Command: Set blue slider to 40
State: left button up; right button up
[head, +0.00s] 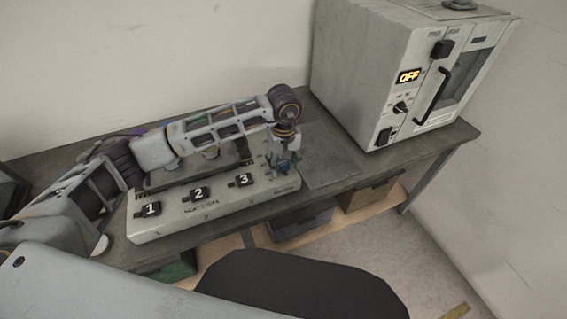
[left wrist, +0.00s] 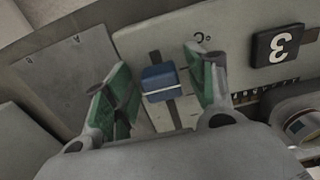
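The blue slider (left wrist: 161,78) is a small blue block on a dark straight slot in the light panel. The slot shows on both sides of it. Tick marks lie along the slot, but I cannot read a value. My left gripper (left wrist: 158,90) is open, with one green-padded finger on each side of the slider and gaps to both. In the head view my left gripper (head: 284,163) points down over the right end of the control panel (head: 200,228) and mostly hides the slider. My right gripper is in neither view.
Black blocks numbered 1 (head: 151,209), 2 (head: 198,194) and 3 (head: 243,180) sit on the panel. A grey plate (head: 328,163) lies to its right.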

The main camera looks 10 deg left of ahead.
aim_at(284, 163)
pick_arm(q)
notch_tip(284, 163, up, 12)
dwell(1.0)
dwell(0.5)
